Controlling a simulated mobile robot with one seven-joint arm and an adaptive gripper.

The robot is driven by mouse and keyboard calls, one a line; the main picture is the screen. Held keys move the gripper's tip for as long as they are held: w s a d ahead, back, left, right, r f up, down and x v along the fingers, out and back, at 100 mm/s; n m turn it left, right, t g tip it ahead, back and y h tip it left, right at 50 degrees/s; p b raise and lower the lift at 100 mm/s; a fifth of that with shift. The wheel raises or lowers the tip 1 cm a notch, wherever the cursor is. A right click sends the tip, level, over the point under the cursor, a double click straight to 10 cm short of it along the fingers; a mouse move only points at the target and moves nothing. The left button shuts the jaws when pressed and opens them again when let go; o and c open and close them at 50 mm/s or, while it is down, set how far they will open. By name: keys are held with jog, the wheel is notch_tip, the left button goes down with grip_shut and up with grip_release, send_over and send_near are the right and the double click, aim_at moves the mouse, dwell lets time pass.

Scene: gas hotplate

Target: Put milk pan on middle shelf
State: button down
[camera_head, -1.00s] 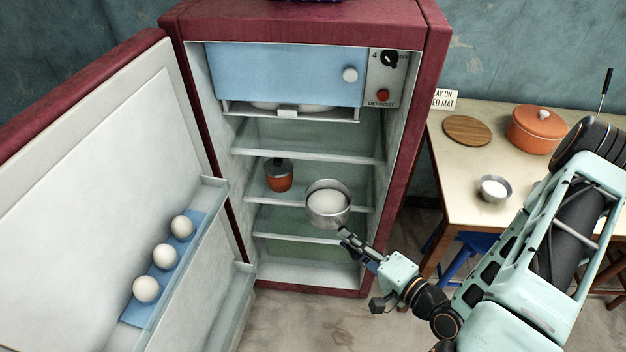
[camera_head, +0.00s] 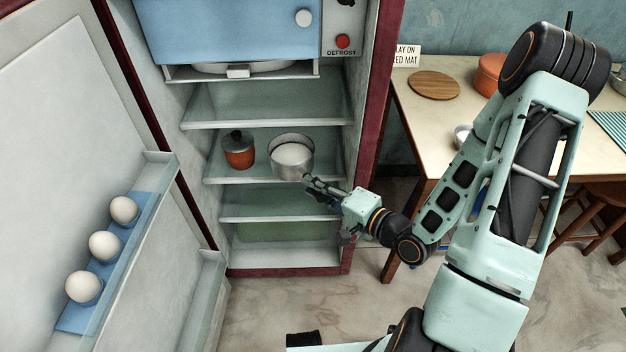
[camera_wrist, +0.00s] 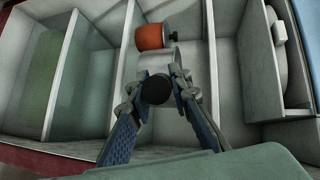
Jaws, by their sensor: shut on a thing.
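The milk pan (camera_head: 292,160) is a small metal pan with white contents, seen in the head view inside the open fridge, at the level of the middle shelf (camera_head: 215,181). My gripper (camera_head: 312,184) is shut on its handle, reaching in from the front right. Whether the pan's base touches the shelf or hovers just above it I cannot tell. In the wrist view the pan (camera_wrist: 172,62) is beyond the fingers (camera_wrist: 160,88), and the dark round handle end sits between them.
An orange jar with a dark lid (camera_head: 239,150) stands on the same shelf, left of the pan. The upper shelf (camera_head: 270,112) and lower shelf (camera_head: 265,207) look clear. The open door (camera_head: 70,150) holds several eggs. A table (camera_head: 420,120) stands right of the fridge.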

aim_at(311, 155)
jog(key=w, duration=1.1)
jog(key=shift+d+b, duration=0.1)
jog(key=shift+b, duration=0.3)
jog(key=shift+s+f+b, duration=0.2)
jog(key=shift+f+b, duration=0.15)
jog(key=shift+f, duration=0.8)
jog(key=shift+f+b, duration=0.7)
jog(key=shift+f, duration=1.3)
jog(key=shift+w+f, duration=0.2)
jog(key=shift+f, duration=0.05)
jog(key=shift+f, duration=0.15)
jog(key=c, duration=1.8)
grip_release()
jog(key=shift+s+d+f, duration=0.1)
jog(key=shift+o, duration=0.2)
